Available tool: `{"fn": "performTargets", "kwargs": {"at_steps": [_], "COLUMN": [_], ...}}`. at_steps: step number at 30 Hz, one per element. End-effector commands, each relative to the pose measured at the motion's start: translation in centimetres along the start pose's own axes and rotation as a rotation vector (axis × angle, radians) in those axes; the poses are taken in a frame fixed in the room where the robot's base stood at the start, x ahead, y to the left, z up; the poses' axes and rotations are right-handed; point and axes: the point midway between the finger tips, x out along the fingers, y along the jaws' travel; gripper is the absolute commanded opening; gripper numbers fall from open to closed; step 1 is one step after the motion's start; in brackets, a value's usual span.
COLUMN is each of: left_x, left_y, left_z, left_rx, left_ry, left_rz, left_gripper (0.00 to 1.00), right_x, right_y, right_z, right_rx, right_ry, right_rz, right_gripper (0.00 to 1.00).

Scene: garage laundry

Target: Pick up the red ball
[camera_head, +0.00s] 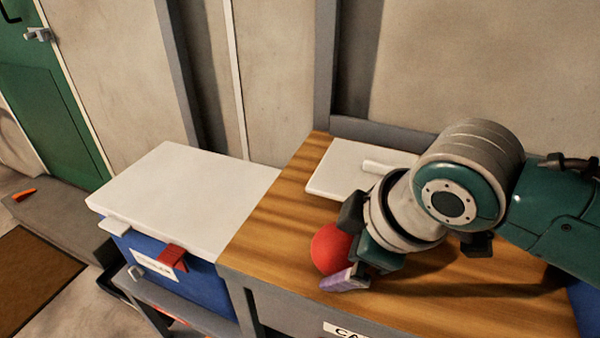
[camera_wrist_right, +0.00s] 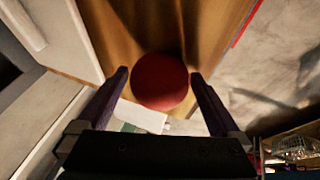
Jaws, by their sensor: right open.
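The red ball (camera_head: 331,249) rests on the wooden bench top (camera_head: 275,212), near its front edge. My right gripper (camera_head: 350,245) reaches in from the right and is at the ball, its fingers on either side and partly hiding it. In the right wrist view the ball (camera_wrist_right: 160,82) lies between the two open fingers of my right gripper (camera_wrist_right: 162,88). My left gripper is in neither view.
A white board (camera_head: 345,167) with a light handle-like piece lies behind my gripper. A blue cooler (camera_head: 190,283) with a white lid (camera_head: 180,200) stands left of the bench. A green door (camera_head: 50,100) is at the far left.

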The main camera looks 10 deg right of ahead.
Motion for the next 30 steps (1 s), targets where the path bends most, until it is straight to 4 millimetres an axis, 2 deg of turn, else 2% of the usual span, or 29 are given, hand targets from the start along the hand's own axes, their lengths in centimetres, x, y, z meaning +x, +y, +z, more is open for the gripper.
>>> {"fn": "performTargets", "kwargs": {"at_steps": [2,22,30], "left_x": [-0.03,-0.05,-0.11], "left_y": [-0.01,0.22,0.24], "left_z": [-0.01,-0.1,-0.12], "left_rx": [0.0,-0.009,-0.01], "left_ry": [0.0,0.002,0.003], "left_rz": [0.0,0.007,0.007], "left_gripper": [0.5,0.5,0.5], "right_x": [-0.04,-0.06,-0.2], "right_y": [0.0,-0.01,0.06], "right_z": [-0.01,0.02,-0.07], "right_rx": [0.0,0.0,0.0], "right_ry": [0.0,0.0,0.001], "right_rz": [0.0,-0.001,0.0], "right_gripper": [0.99,0.23,0.23]}}
